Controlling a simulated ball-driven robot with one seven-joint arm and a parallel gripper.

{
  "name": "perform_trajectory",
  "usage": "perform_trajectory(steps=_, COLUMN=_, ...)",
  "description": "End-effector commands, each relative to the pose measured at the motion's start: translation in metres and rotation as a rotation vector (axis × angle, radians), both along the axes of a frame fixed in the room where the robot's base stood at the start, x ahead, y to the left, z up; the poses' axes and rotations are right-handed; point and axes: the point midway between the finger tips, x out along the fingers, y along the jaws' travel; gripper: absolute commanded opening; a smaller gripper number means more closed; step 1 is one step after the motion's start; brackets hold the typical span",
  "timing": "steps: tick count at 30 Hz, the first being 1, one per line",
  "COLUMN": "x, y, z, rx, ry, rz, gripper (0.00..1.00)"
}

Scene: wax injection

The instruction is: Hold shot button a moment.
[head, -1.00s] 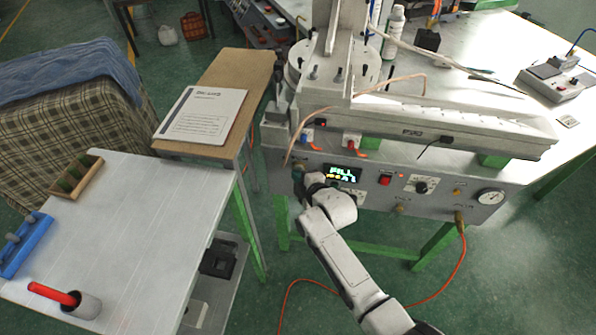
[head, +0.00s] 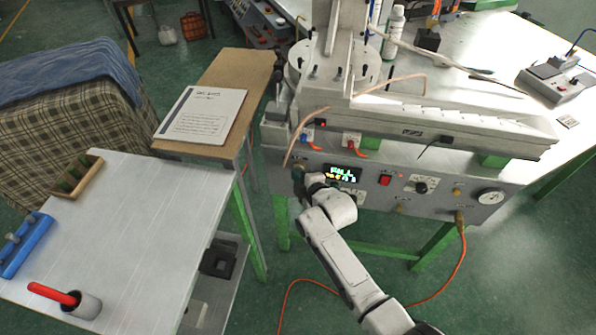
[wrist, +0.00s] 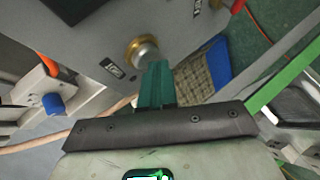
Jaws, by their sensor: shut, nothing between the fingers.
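The round brass-rimmed button (wrist: 142,52) sits on the grey front panel of the wax injector in the wrist view; I take it as the shot button. My gripper (wrist: 158,68) has its teal fingers together, with their tips at the lower right edge of the button. I cannot tell whether they press it. In the head view my gripper (head: 298,180) is at the left end of the injector panel (head: 460,187), mostly hidden by my wrist. The lit display (head: 342,173) beside it reads "FILL" with smaller characters below.
A red switch (head: 384,180), a dial (head: 421,187) and a pressure gauge (head: 490,197) are on the panel to the right. In the wrist view a blue knob (wrist: 53,104) stands to the left. A side table (head: 130,230) is at the left.

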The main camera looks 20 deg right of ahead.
Motion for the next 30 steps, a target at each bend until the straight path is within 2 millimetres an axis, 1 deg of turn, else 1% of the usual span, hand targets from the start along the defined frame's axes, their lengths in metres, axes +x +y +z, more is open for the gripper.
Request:
perform_trajectory(steps=17, x=0.0, y=0.0, z=0.001, rx=-0.001, ry=-0.002, rz=-0.001, gripper=0.0)
perform_trajectory(steps=30, x=-0.015, y=0.01, z=0.001, rx=0.0, ry=-0.002, rz=-0.001, gripper=0.0)
